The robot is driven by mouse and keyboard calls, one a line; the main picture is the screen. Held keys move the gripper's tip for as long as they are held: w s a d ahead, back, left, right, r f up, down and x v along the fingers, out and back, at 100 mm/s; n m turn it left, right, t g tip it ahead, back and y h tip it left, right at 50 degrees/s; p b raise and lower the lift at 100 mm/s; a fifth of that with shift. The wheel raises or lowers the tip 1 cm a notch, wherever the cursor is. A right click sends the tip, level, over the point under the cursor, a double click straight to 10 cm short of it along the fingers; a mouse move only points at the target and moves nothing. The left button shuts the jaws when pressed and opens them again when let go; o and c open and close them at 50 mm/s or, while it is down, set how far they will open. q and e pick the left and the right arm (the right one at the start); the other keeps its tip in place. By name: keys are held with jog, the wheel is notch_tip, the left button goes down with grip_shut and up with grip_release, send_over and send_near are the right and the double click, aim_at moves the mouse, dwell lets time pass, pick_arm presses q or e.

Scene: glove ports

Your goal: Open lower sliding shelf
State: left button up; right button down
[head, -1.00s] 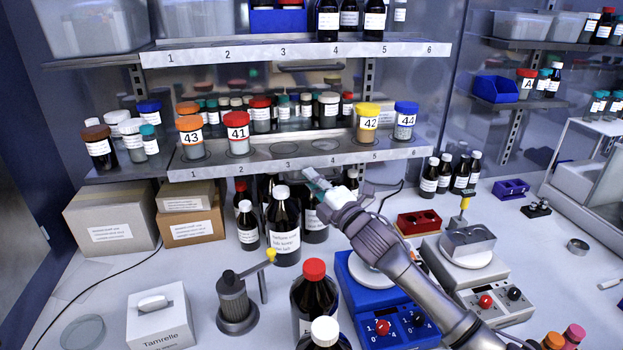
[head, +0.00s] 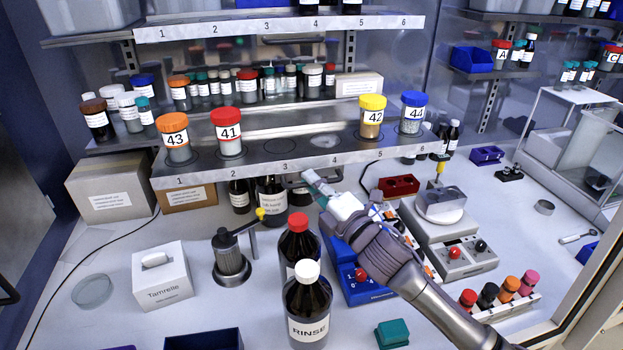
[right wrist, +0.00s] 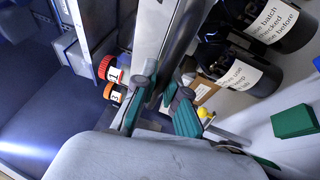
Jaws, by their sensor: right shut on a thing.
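The lower sliding shelf (head: 330,162) is a grey metal shelf with a front lip numbered 1 to 6. It stands pulled forward from the rack, over the bench. Jars 43 (head: 175,140), 41 (head: 227,133), 42 (head: 372,118) and 44 (head: 412,114) stand upright on it. My right gripper (head: 312,184) is shut on the shelf's front, at the middle below the lip. In the right wrist view the teal fingers (right wrist: 166,88) straddle the shelf front (right wrist: 160,40); the exact grip point is partly hidden. My left gripper is not in view.
A RINSE bottle (head: 308,308) and a red-capped bottle (head: 299,245) stand on the bench in front of the shelf. The blue device (head: 345,255) is under my right arm. A Tamrelle box (head: 162,275) and grey hand-cranked device (head: 229,262) stand at left.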

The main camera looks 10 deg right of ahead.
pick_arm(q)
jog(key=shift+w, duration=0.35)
pick_arm(e)
jog(key=c, duration=1.2)
grip_release()
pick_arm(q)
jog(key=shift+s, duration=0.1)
pick_arm(e)
jog(key=v, duration=1.2)
